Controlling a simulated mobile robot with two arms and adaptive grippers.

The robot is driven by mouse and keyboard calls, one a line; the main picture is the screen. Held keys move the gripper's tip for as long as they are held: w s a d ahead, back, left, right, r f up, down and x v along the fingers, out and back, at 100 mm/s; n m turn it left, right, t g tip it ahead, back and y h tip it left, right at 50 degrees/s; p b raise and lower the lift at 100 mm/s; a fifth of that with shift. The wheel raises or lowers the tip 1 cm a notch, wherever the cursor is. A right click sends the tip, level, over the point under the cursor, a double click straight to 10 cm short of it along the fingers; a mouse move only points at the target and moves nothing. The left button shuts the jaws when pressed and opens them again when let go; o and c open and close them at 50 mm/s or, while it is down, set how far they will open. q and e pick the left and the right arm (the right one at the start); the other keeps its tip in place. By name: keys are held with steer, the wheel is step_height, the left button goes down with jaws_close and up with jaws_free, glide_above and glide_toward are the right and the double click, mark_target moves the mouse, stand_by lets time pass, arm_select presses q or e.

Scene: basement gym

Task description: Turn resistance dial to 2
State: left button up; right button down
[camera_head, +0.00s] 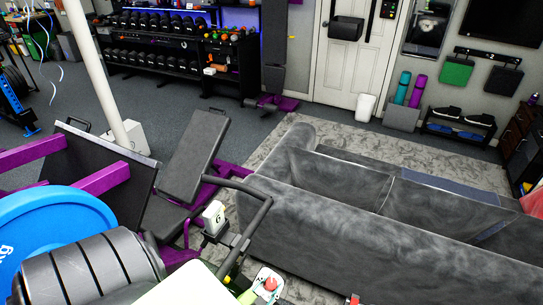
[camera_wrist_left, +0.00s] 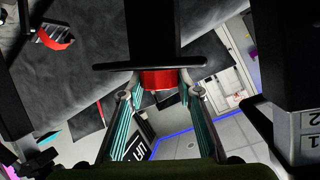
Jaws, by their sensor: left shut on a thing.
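The red resistance dial (camera_wrist_left: 158,79) shows in the left wrist view beneath a flat black plate. My left gripper (camera_wrist_left: 160,93) has one fingertip on each side of it and is shut on it. In the head view, my left gripper (camera_head: 267,282) is near the bottom edge, below the exercise machine's dark handlebar (camera_head: 256,222), with a small red part at it. A white block marked 6 (camera_head: 214,217) is by the handlebar. A black block with labels 2 and 1 (camera_wrist_left: 311,132) shows at the right of the wrist view. The dial's setting is not readable. My right gripper is not in view.
A large grey sofa (camera_head: 350,235) is close on the right. A bench (camera_head: 195,155) with purple frame parts and a blue weight plate (camera_head: 50,238) are on the left. Dumbbell racks (camera_head: 170,45) line the back wall. Open floor lies beyond the bench.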

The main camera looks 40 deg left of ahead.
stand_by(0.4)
arm_select(q)
steer(key=o, duration=1)
steer(key=shift+o, duration=0.7)
steer(key=shift+w, duration=0.1)
steer(key=v, duration=1.2)
steer(key=shift+f, duration=0.1)
steer(key=s+d+f+g+h+b, duration=0.1)
steer(key=s+d+f+g+b, duration=0.25)
steer(key=f, duration=0.65)
steer(key=s+d+f+g+h+b, duration=0.25)
steer(key=s+f, duration=0.25)
steer(key=f, duration=0.6)
steer(key=s+d+f+g+b, duration=0.25)
steer(key=s+f, duration=0.25)
steer(key=f, duration=0.5)
steer(key=s+f+g+b, duration=0.3)
steer(key=s+f, duration=0.3)
steer(key=s, duration=0.1)
steer(key=shift+s+a+f, duration=0.3)
steer(key=shift+a+f, duration=0.05)
